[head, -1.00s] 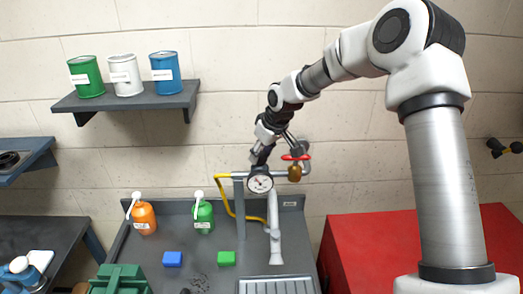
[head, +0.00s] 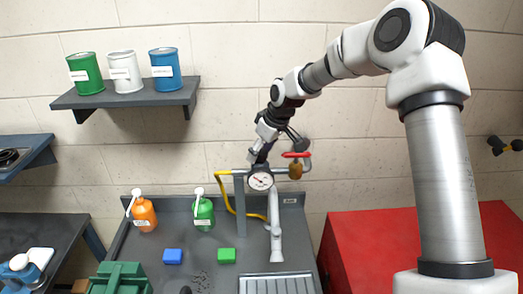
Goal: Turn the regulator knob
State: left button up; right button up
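The regulator shows as a round white gauge (head: 260,181) on a grey pipe stand at the back of the grey bench. A red handle (head: 296,155) on a brass valve (head: 295,171) sits just right of the gauge. A yellow hose (head: 231,199) hangs to its left. My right gripper (head: 258,155) points down just above and behind the gauge. Its fingertips are partly hidden there, and the knob itself cannot be made out. Whether the fingers are closed on anything is unclear. My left gripper is not in view.
A shelf (head: 128,99) with cans hangs upper left. A red cabinet (head: 375,255) stands right.

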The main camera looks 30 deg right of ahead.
jog(key=shift+r, duration=0.1)
jog(key=v, duration=1.1)
jog(key=shift+r, duration=0.35)
jog(key=shift+s, duration=0.1)
jog(key=shift+s, duration=0.1)
